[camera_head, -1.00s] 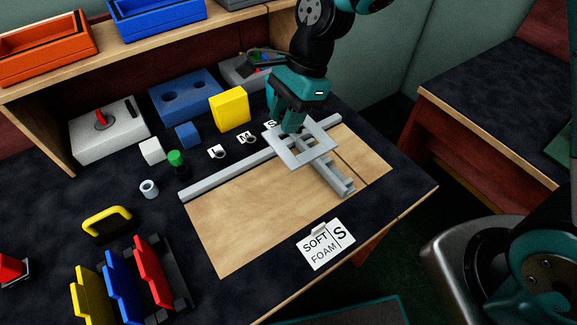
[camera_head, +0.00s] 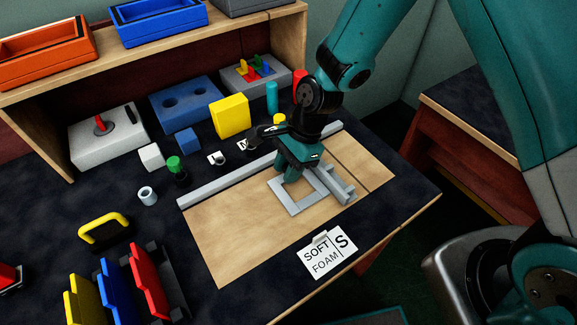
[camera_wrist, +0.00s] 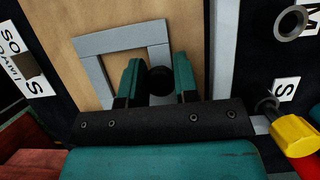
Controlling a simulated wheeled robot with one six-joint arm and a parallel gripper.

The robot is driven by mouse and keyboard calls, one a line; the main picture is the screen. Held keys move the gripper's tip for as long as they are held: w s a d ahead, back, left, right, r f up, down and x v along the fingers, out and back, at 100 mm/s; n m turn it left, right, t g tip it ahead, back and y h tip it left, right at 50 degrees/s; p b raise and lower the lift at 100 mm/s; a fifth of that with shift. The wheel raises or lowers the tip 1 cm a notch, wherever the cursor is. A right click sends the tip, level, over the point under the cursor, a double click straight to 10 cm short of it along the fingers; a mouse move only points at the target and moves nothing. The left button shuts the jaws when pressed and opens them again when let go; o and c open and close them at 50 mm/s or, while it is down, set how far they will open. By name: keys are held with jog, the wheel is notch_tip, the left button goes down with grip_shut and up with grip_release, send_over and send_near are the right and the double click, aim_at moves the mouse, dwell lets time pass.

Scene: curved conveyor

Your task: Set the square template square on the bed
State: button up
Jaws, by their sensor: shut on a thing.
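The square template (camera_head: 312,203), a flat grey open frame, is over the wooden bed (camera_head: 225,235), beside the grey cross bar (camera_head: 341,186). It also shows in the wrist view (camera_wrist: 118,37), looking slightly turned against the long grey rail (camera_wrist: 222,45). My gripper (camera_head: 290,176) is shut on the template from above, at its side towards the long rail (camera_head: 225,180). In the wrist view a dark round part shows between the fingers (camera_wrist: 158,80). The template looks low over the wood; I cannot tell whether it touches the wood or the cross bar.
Ring-like parts with letter labels (camera_head: 217,158), a yellow block (camera_head: 230,116) and a blue block (camera_head: 188,140) stand behind the long rail. The left half of the bed is bare.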

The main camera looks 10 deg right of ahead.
jog(key=shift+f, duration=0.1)
jog(key=o, duration=0.9)
jog(key=v, duration=1.2)
jog(key=s+d+r+n, duration=0.1)
jog(key=s+r+n, duration=0.4)
jog(key=s+n, duration=0.1)
jog(key=s+d+r+n+t, duration=0.1)
jog(key=s+r+n, duration=0.4)
jog(key=s+n, duration=0.1)
jog(key=s+d+r+n, duration=0.1)
jog(key=s+r+n, duration=0.4)
jog(key=n, duration=0.3)
jog(key=shift+s+n+t+p, duration=0.3)
jog(key=shift+s+t+p, duration=0.1)
jog(key=shift+s, duration=0.45)
jog(key=shift+r, duration=0.1)
